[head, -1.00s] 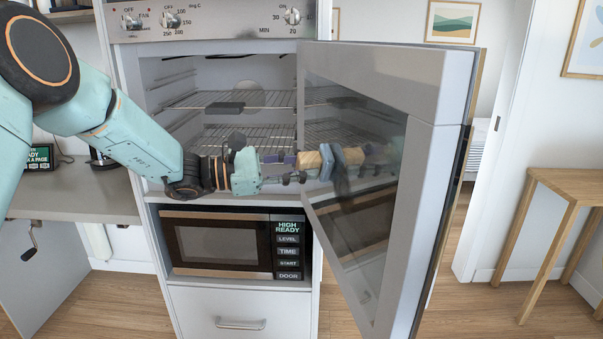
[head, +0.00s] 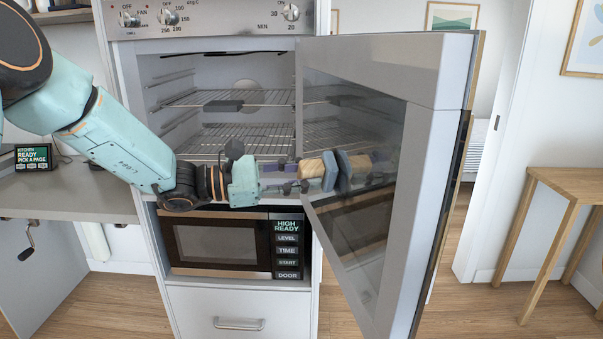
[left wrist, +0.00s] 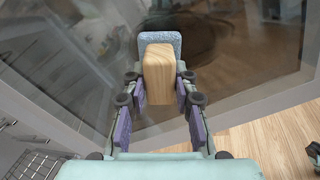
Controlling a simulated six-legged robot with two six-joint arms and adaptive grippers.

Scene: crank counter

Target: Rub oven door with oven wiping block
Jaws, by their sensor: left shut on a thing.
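The oven door (head: 425,150) stands open to the right, its dark glass facing my left arm. The oven wiping block is a wooden grip (head: 312,168) with a blue-grey pad (head: 329,171) on its far end. My left gripper (head: 300,170) is shut on the wooden grip and points right at the glass. In the left wrist view the purple finger pads flank the wood (left wrist: 158,75), and the pad (left wrist: 161,41) faces the glass. The pad is at or very close to the glass, beside its reflection; exact contact is hard to tell. My right gripper is not in view.
The open oven cavity with wire racks (head: 240,98) is behind my left gripper. A microwave (head: 220,243) sits below it, above a drawer (head: 230,322). A counter (head: 70,195) is at left. A wooden table (head: 575,185) stands at right, with free floor around it.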

